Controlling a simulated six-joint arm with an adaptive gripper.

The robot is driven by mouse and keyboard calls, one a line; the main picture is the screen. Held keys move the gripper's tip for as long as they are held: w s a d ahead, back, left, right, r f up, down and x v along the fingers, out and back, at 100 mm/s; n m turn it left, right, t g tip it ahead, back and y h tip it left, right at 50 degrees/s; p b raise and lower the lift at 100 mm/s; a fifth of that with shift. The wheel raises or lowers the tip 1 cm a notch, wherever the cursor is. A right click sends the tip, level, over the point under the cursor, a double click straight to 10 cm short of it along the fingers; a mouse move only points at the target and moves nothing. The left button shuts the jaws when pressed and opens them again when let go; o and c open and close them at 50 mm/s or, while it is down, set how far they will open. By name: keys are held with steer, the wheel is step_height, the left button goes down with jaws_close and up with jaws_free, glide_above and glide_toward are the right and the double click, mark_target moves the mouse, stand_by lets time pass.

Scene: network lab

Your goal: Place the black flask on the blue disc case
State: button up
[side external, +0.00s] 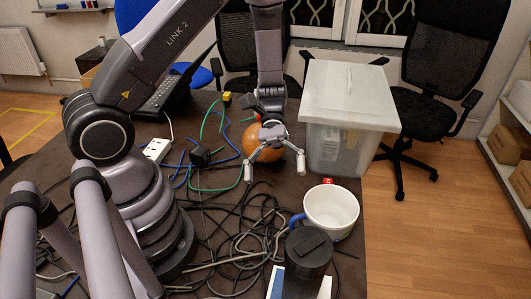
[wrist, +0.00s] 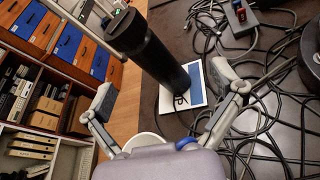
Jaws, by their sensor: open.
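The black flask (side external: 309,249) stands upright at the table's near edge in the side view. It also shows in the wrist view (wrist: 152,58), where its base overlaps the blue and white disc case (wrist: 205,84). White parts of the case show around the base, so the flask appears to rest on it; exact contact is hidden. The case also shows at the bottom of the side view (side external: 276,283), partly cut off. My gripper (side external: 275,169) is open and empty, apart from the flask, beyond the white mug. In the wrist view my open fingers (wrist: 163,86) frame the flask.
A white mug (side external: 331,211) with a blue handle stands between my gripper and the flask. An orange round object (side external: 262,147) is just behind my gripper. A translucent lidded bin (side external: 347,110) stands to the right. Tangled black cables (side external: 225,228) cover the table's middle.

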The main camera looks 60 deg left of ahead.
steer(key=s+a+r+m+t+y, duration=0.3)
steer(key=a+r+t+y, duration=0.3)
steer(key=r, duration=0.4)
steer(key=s+a+r+m+t+y, duration=0.4)
steer(key=s+a+r+t+y, duration=0.1)
steer(key=r, duration=0.6)
steer(key=a+t+y, duration=0.1)
steer(key=a+t, duration=0.1)
steer(key=shift+s+a+r+m, duration=0.15)
steer(key=shift+s+a+m, duration=0.15)
steer(key=shift+s, duration=0.05)
